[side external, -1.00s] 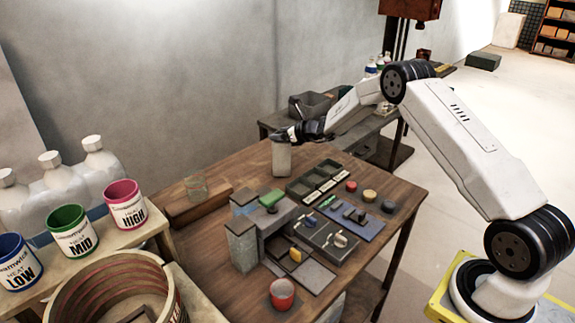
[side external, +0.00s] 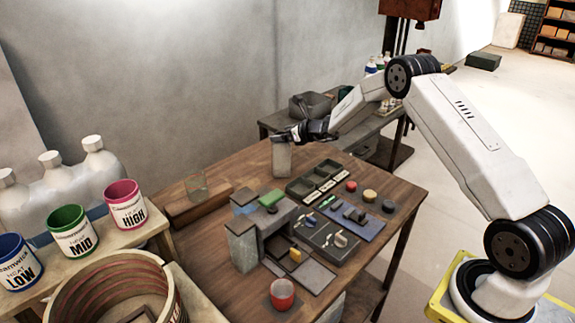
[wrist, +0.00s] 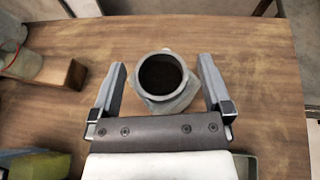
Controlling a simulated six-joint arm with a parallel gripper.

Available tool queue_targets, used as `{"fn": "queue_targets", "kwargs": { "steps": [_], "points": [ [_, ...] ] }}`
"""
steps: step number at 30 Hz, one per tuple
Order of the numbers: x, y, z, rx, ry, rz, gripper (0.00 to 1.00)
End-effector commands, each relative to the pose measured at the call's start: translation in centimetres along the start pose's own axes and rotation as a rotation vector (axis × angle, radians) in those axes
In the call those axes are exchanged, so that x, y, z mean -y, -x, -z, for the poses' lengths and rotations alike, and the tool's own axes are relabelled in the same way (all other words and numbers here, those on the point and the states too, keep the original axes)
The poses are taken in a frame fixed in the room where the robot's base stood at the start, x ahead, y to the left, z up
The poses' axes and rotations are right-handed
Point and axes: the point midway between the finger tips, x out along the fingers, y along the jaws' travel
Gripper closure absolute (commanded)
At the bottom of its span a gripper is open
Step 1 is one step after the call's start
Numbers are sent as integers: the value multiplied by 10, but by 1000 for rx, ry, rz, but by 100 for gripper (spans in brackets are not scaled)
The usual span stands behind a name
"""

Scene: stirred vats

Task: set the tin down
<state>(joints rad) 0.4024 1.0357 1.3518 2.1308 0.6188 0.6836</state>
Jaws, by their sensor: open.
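The tin (side external: 281,160) is a pale grey, upright vessel standing on the wooden table near its back edge. In the wrist view the tin (wrist: 163,83) shows its round rim and dark inside from above. My gripper (wrist: 162,82) is open, with one finger on each side of the tin and a visible gap to both. In the side view my gripper (side external: 282,138) is at the top of the tin. The tin's underside is hidden.
A black tray with compartments (side external: 297,190) lies close in front of the tin. A wooden block with a clear glass (side external: 197,187) is to the left. Coloured pots and a grey block station (side external: 242,243) fill the front. Bare wood surrounds the tin.

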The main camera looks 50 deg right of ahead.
Motion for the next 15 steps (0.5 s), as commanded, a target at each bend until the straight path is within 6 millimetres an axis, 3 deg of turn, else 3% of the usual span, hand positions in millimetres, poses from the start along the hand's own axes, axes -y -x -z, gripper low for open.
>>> {"fn": "queue_targets", "kwargs": {
  "steps": [15],
  "points": [
    [1,57,-1,2,-1,2,0]
  ]
}}
